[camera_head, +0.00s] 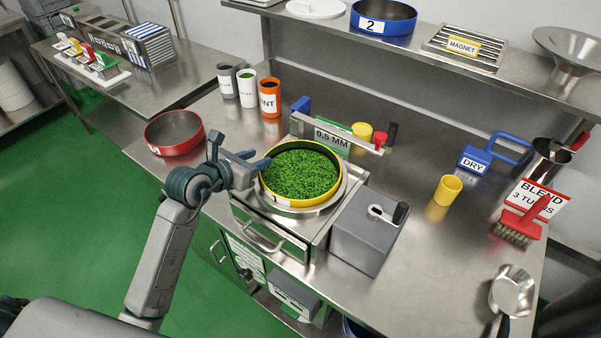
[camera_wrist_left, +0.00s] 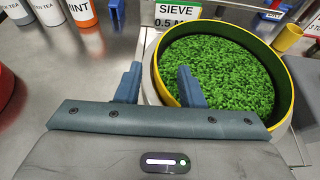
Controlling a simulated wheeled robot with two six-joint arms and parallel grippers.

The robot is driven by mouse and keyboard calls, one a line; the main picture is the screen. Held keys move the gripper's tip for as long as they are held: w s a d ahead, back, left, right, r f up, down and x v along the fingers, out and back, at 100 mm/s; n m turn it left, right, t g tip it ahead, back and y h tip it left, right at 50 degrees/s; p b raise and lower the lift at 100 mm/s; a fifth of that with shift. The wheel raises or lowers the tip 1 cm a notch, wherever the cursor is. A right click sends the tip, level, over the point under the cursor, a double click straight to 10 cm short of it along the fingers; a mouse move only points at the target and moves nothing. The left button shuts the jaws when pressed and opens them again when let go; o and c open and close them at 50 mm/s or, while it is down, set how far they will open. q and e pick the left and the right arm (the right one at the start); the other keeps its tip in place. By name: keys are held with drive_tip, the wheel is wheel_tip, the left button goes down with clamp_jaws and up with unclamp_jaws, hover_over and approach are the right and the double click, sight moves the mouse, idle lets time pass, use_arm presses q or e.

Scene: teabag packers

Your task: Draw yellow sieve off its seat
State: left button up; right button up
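The yellow sieve (camera_head: 306,206) sits on its round metal seat on the steel unit, filled with green leaf. In the left wrist view its yellow rim (camera_wrist_left: 157,75) passes between my two fingers. My left gripper (camera_head: 254,160) is at the sieve's left rim. It also shows in the left wrist view (camera_wrist_left: 158,86), open, with one finger outside the rim and the other appearing over the green leaf. There is a gap between the fingers and the rim; whether the fingertips are below the rim's top is unclear. My right gripper is not in view.
A "0.5 MM" sign (camera_head: 331,136) stands behind the sieve. A grey box with a crank (camera_head: 366,232) is at its right, a red sieve (camera_head: 174,134) at its left. Labelled canisters (camera_head: 269,98) stand behind left. A yellow cup (camera_head: 447,190) stands right, with bare counter around it.

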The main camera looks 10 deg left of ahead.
sight(269, 153)
use_arm(q)
drive_tip(key=shift+w+d+p, duration=0.15)
drive_tip(key=shift+w+p, duration=0.2)
drive_tip(key=p+x, duration=0.1)
drive_tip(key=x, duration=0.2)
drive_tip(key=shift+w+f+p, duration=0.15)
drive_tip(key=shift+p, duration=0.15)
drive_tip(key=shift+w+d+f, duration=0.2)
drive_tip(key=shift+w+f, duration=0.05)
drive_tip(key=shift+w, duration=0.15)
drive_tip(key=shift+s, duration=0.1)
clamp_jaws()
